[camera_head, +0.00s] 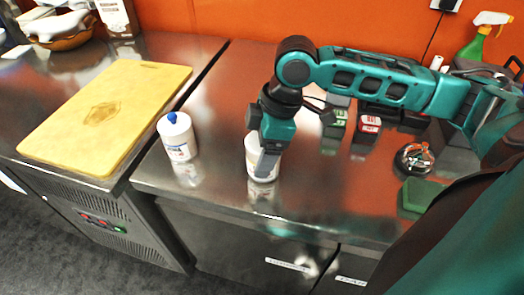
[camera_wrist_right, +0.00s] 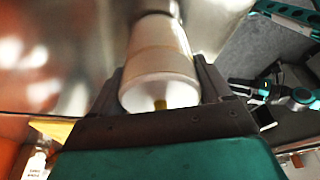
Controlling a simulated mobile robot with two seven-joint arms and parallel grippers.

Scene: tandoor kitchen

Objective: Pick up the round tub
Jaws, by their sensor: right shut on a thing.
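The round tub (camera_head: 251,157) is white and stands upright near the front of the steel counter, partly hidden behind my right gripper (camera_head: 266,162). My right gripper points down and is shut on the tub. In the right wrist view, the pale tub (camera_wrist_right: 160,72) lies between the two dark fingers of the gripper (camera_wrist_right: 162,66), with a small yellowish spot on its near end. Its base is at or just above the counter; I cannot tell whether it touches. My left gripper is not in view.
A white container with a blue cap (camera_head: 178,138) stands left of the tub. A yellow cutting board (camera_head: 105,115) lies further left. A red box (camera_head: 368,128), a green box (camera_head: 335,124), a round metal item (camera_head: 414,158) and a green block (camera_head: 416,196) are to the right.

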